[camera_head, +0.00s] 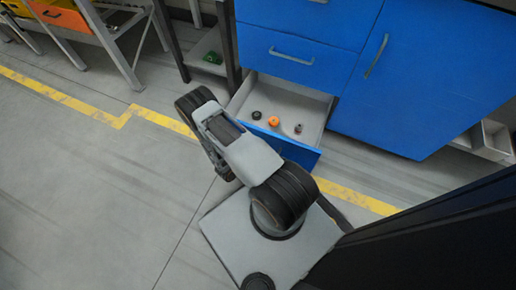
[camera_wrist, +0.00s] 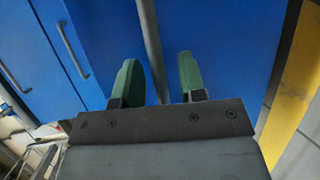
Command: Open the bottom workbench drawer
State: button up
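The bottom workbench drawer (camera_head: 307,155) stands pulled out in the head view, showing its grey inside and blue front. Several small parts lie in it, including an orange one (camera_head: 273,121) and a dark one (camera_head: 256,115). My gripper (camera_wrist: 158,68) shows in the wrist view as two green fingers held apart. A grey bar, apparently the drawer handle (camera_wrist: 150,38), runs between them, with a gap visible on each side. In the head view my arm hides the fingertips and the drawer handle.
The blue workbench (camera_head: 300,22) has another closed drawer above and a closed door (camera_head: 415,85) at right. A metal-legged table (camera_head: 110,45) with an orange bin (camera_head: 60,17) stands at upper left. The floor at left is clear.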

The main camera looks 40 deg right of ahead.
jog(key=shift+a, duration=0.1)
jog(key=s+a+r+p, duration=0.1)
jog(key=a+r+p, duration=0.1)
jog(key=a, duration=1.1)
jog(key=shift+a+r+p, duration=0.2)
jog(key=shift+r+p, duration=0.05)
jog(key=shift+p, duration=0.4)
jog(key=shift+s, duration=0.1)
